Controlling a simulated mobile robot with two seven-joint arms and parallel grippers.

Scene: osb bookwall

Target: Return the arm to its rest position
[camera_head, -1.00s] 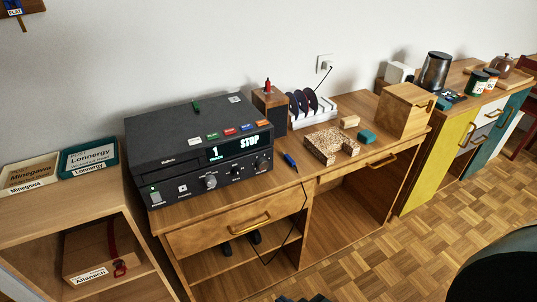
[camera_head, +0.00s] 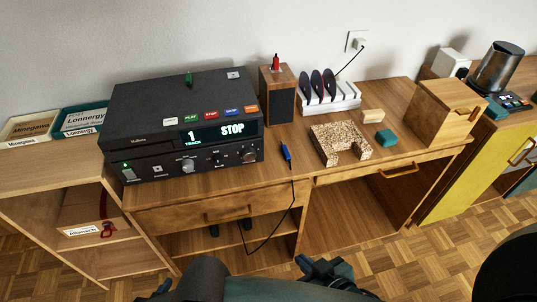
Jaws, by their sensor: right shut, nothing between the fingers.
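My right arm shows as dark shapes along the bottom edge of the head view. The right gripper (camera_head: 322,268) is low at bottom centre, in front of the desk and below its drawer. It is shut with nothing in it, and much of it is cut off or hidden by the arm. It is apart from everything on the desk.
The wooden desk (camera_head: 330,187) holds a black player (camera_head: 150,112) showing "STOP", a blue plug-like piece (camera_head: 286,152) on a cable, a cork block (camera_head: 328,143) and a wooden box (camera_head: 440,112). A yellow-fronted cabinet (camera_head: 470,172) stands right. Parquet floor (camera_head: 400,265) is open in front.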

